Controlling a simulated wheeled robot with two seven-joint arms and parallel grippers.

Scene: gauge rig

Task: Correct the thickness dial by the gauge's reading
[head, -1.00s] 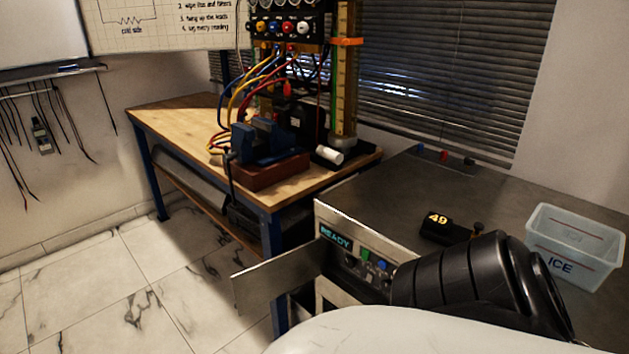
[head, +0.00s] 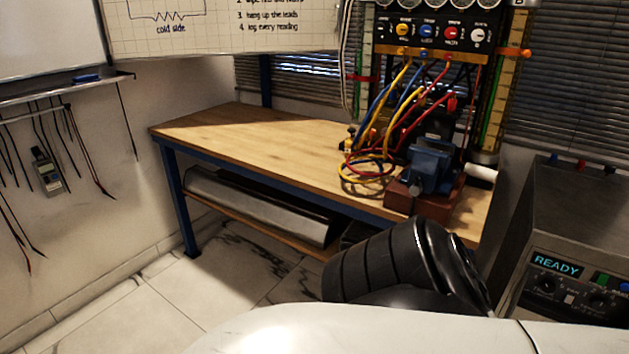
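A black gauge panel (head: 440,30) with a row of round gauges and coloured knobs stands at the back of the wooden bench (head: 240,140). The gauges are cut by the top edge, so I cannot read them. Which dial is the thickness dial I cannot tell. A grey machine (head: 575,240) at the right has a lit READY display and knobs on its front. A black ribbed part of my arm shows at the bottom centre. Neither gripper is in view.
A blue vise (head: 432,168) on a red-brown block stands at the bench's front right, with yellow, blue and red cables beside it. A white cylinder (head: 481,173) lies right of it. The bench's left part and the floor before it are clear.

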